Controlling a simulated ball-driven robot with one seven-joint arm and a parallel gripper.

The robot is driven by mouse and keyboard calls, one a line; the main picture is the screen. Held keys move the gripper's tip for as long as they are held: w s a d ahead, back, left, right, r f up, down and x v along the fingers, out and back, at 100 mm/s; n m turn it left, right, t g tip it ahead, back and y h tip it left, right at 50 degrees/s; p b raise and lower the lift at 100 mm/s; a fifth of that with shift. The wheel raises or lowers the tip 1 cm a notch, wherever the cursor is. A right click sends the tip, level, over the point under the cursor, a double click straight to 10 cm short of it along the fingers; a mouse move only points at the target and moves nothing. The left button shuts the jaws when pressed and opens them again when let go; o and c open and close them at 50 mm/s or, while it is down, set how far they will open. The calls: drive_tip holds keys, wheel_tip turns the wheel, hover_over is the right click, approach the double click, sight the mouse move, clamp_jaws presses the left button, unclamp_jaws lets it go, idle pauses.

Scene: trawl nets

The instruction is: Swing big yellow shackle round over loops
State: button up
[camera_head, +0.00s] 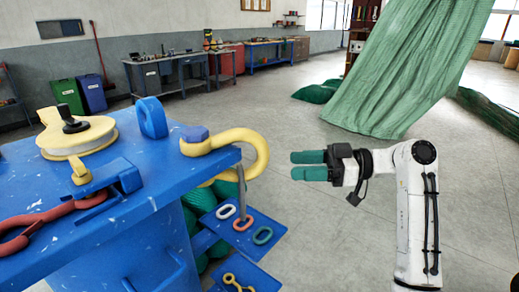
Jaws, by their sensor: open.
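The big yellow shackle (262,150) is at the right edge of the blue bench (95,235). A grey upright pin (241,190) stands by the shelf under the bow. My gripper (308,165), with green fingers, is open and empty to the right of the shackle, clear of it.
A lower blue plate holds a small yellow piece (236,283). Green netting (400,65) hangs behind my arm. The floor between is open.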

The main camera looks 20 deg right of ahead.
sight(259, 146)
wheel_tip(259, 146, up, 4)
drive_tip(key=n+y, duration=0.1)
drive_tip(key=n, duration=0.1)
drive_tip(key=shift+m, duration=0.3)
drive_tip(key=p+x, duration=0.2)
drive_tip(key=x, duration=0.7)
drive_tip(key=shift+w+a+p, duration=0.25)
drive_tip(key=shift+w+p, duration=0.05)
drive_tip(key=shift+w, duration=0.05)
drive_tip(key=shift+c, duration=0.2)
clamp_jaws()
